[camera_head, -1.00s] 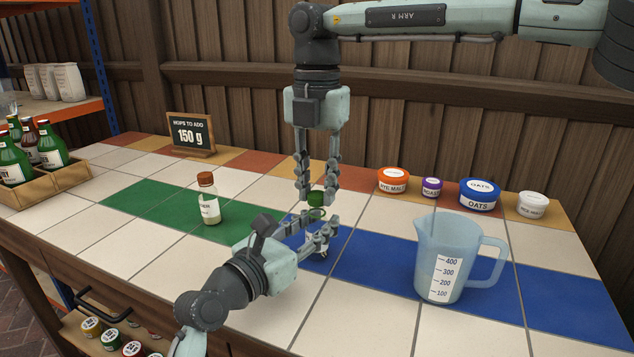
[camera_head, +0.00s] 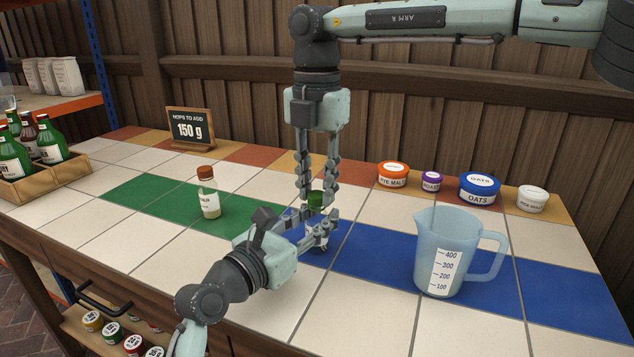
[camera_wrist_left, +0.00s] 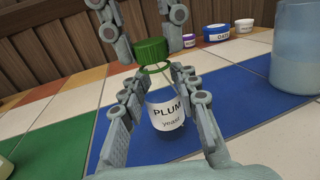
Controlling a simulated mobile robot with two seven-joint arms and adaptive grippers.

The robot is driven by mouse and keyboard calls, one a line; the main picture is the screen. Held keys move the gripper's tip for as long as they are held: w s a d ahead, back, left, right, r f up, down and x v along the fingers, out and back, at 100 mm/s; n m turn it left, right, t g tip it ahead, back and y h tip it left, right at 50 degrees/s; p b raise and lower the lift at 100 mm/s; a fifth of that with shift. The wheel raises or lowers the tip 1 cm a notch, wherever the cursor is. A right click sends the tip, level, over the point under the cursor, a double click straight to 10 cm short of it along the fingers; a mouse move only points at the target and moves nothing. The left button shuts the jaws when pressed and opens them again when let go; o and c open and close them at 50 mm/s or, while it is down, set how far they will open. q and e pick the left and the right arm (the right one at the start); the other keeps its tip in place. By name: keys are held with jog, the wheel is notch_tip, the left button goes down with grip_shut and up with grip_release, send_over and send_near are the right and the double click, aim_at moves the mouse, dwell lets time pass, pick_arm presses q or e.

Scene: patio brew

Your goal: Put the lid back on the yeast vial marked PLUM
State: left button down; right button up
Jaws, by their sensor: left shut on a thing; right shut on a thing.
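The clear vial with a white label reading PLUM yeast (camera_wrist_left: 168,114) stands upright between the fingers of my left gripper (camera_head: 322,236), which is shut on it. In the head view those fingers hide most of the vial. My right gripper (camera_head: 315,203) reaches down from above, shut on a green lid (camera_head: 315,198). The lid also shows in the left wrist view (camera_wrist_left: 151,51), directly over the vial's neck and close to its rim. I cannot tell whether lid and rim touch.
A vial with a brown cap (camera_head: 208,198) stands on the green tiles to the left. A measuring jug (camera_head: 435,260) stands at the right on the blue tiles. Several tubs, including an orange-lidded one (camera_head: 393,175), line the back. A sign (camera_head: 190,127) stands at back left.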

jog(key=m, duration=0.4)
jog(key=shift+m, duration=0.3)
jog(key=m, duration=1.3)
jog(key=shift+m, duration=0.4)
jog(key=o, duration=0.7)
